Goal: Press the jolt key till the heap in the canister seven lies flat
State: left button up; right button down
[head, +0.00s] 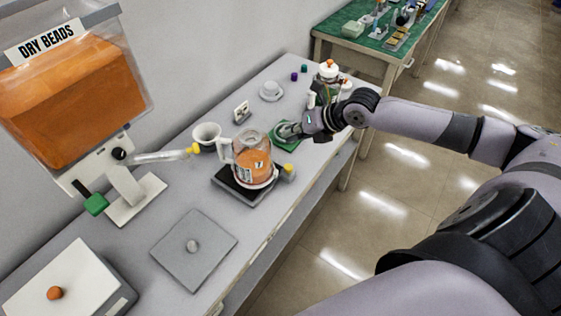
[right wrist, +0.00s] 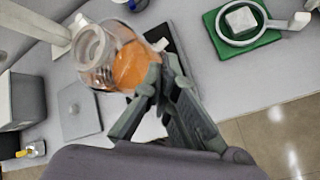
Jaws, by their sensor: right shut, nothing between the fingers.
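Canister seven (head: 252,165) is a clear jug with a handle and a label with a 7. It stands on a dark platform (head: 232,187) and holds orange beads. Whether their top is heaped or flat is hard to tell. A yellow key (head: 289,169), likely the jolt key, sits at the platform's right side. My right gripper (head: 284,131) is shut and empty, behind and right of the canister, apart from the key in the head view. In the right wrist view the canister (right wrist: 97,48) is partly behind the fingers (right wrist: 153,82), and the key is hidden. My left gripper is out of view.
A hopper marked DRY BEADS (head: 62,95) has a spout tube (head: 160,157) reaching toward a white funnel (head: 206,134). A green mat (right wrist: 222,44) lies near my gripper. White-capped bottles (head: 328,72) stand beyond. A grey plate (head: 194,262) lies in front.

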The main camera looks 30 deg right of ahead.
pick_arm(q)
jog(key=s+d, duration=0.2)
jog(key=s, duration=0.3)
pick_arm(e)
jog(key=b, duration=0.6)
send_over(290, 165)
notch_tip(290, 165, down, 7)
jog(key=shift+r, duration=0.1)
jog(key=shift+w+f+b, duration=0.1)
jog(key=shift+f+b, duration=0.4)
jog(key=shift+f, duration=0.3)
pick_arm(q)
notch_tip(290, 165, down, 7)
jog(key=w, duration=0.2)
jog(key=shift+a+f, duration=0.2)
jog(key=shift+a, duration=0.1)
pick_arm(e)
jog(key=shift+f, duration=0.2)
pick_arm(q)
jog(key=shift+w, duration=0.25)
pick_arm(e)
jog(key=shift+f, duration=0.15)
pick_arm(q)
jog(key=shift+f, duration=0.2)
pick_arm(e)
jog(key=shift+f, duration=0.3)
